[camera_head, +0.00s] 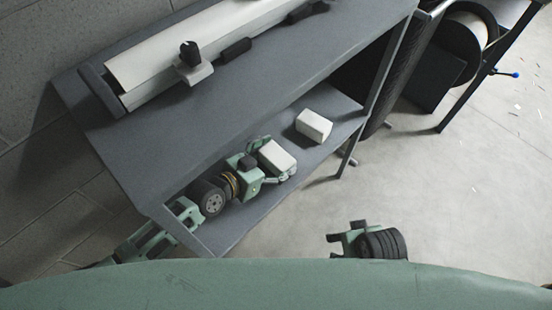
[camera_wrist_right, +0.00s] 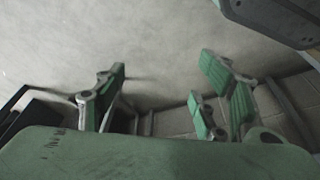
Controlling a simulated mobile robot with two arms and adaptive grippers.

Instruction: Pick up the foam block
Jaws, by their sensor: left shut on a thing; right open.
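A white block (camera_head: 276,157), which looks like the foam block, is between the fingers of my left gripper (camera_head: 273,162) at the lower shelf. The gripper is shut on it. I cannot tell whether the block touches the shelf or is just above it. A second white block (camera_head: 313,125) sits on the same shelf, to the right and further back, apart from the gripper. My right gripper (camera_head: 346,238) is over the floor in front of the shelf. In the right wrist view my right gripper (camera_wrist_right: 166,88) is open, with nothing between its fingers.
The lower shelf (camera_head: 245,222) lies under a grey upper board (camera_head: 240,110), which carries a long white bar-like thing (camera_head: 190,45) with black parts. A shelf post (camera_head: 389,65) stands right of the second block. Bare floor (camera_head: 460,190) is open at the right.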

